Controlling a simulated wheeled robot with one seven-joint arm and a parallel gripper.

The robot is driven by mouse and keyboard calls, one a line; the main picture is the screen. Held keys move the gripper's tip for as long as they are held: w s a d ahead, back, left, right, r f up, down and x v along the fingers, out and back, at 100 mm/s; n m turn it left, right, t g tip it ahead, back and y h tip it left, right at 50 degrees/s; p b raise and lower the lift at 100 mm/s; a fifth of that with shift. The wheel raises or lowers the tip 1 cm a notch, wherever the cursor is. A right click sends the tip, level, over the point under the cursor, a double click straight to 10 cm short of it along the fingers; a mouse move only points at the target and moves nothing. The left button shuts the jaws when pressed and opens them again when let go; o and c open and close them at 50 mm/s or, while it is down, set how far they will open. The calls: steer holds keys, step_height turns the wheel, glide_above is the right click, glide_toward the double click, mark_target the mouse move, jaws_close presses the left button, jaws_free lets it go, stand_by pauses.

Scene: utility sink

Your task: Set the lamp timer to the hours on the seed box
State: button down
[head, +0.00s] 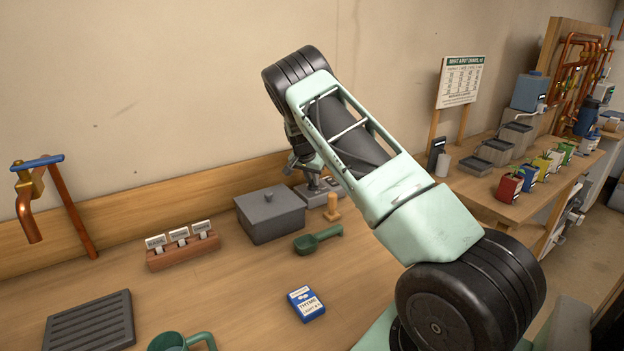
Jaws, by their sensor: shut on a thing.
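The seed box (306,303) is a small blue and white packet marked THYME, lying on the bench at the front centre. A smaller line under the name seems to begin with LIGHT, but its number is too small to read surely. A low grey device (325,186), which looks like the lamp timer, stands at the back against the wooden backboard. My gripper (312,184) points down at it and is shut, seemingly on its dial. My arm and the gripper hide the dial, its marks and part of the device.
A grey lidded box (270,214) stands left of the timer, with a wooden peg (332,208) and green scoop (317,238) in front. A wooden label holder (183,246), a grey ribbed tray (90,322) and a green mug (180,342) are at left. The bench around the seed box is clear.

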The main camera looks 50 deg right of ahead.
steer(key=c, duration=1.4)
jaws_free()
steer(key=b+v, duration=0.3)
steer(key=v, duration=1.4)
steer(key=shift+a+r, duration=0.15)
steer(key=shift+a, duration=0.1)
steer(key=s+a+f+n+y, duration=0.15)
steer(key=s+a+n, duration=0.35)
steer(key=a, duration=1.2)
steer(key=s+a+f+n+y, duration=0.1)
steer(key=s+a+n+y, duration=0.35)
steer(key=a, duration=1.25)
steer(key=s+a+n, duration=0.7)
steer(key=s+a, duration=0.4)
steer(key=s, duration=0.4)
steer(key=s+a+f+n+g+h, duration=0.1)
steer(key=s+n, duration=0.5)
steer(key=s, duration=0.8)
steer(key=shift+a+f, duration=0.5)
steer(key=shift+f, duration=0.05)
